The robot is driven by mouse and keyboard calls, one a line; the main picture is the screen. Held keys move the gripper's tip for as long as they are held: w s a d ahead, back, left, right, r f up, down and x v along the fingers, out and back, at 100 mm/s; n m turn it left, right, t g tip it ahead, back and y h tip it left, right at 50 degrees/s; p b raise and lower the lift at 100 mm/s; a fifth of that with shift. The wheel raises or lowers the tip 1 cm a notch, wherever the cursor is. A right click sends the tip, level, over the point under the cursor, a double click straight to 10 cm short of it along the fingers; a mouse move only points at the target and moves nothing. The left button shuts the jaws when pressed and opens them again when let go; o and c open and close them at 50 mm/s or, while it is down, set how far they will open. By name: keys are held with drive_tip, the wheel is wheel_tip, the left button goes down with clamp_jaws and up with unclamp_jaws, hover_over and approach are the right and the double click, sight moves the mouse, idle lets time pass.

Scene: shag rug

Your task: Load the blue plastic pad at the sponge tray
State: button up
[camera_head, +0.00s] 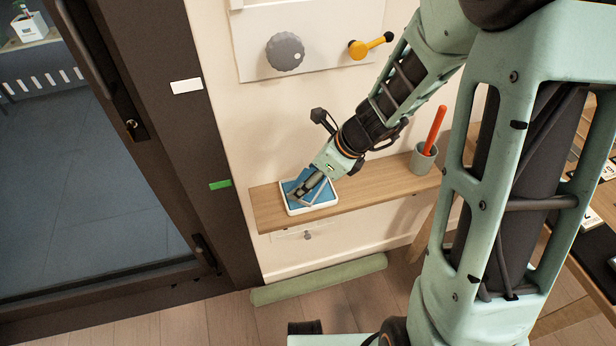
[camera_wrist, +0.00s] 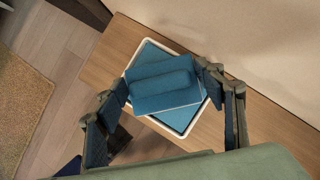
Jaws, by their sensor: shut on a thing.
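The blue pad (camera_wrist: 165,98), with a raised rounded ridge across its top, is between the fingers of my gripper (camera_wrist: 163,83) in the wrist view. The fingers are shut on it. It lies over the sponge tray, a shallow white-rimmed tray with a blue inside (camera_wrist: 150,52), and is turned at an angle to it. Whether the pad touches the tray floor cannot be told. In the head view, my gripper (camera_head: 308,188) reaches down over the tray (camera_head: 312,209) near the shelf's left end; its fingers hide part of the pad.
The tray stands on a narrow wooden shelf (camera_head: 375,192) along the wall. A grey cup (camera_head: 423,159) with an orange-red stick stands at the shelf's right. A dark door frame (camera_head: 170,120) is to the left. A green roll (camera_head: 320,280) lies on the floor below.

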wheel_tip(320, 180, up, 7)
drive_tip(key=p, duration=0.7)
idle(0.3)
idle(0.6)
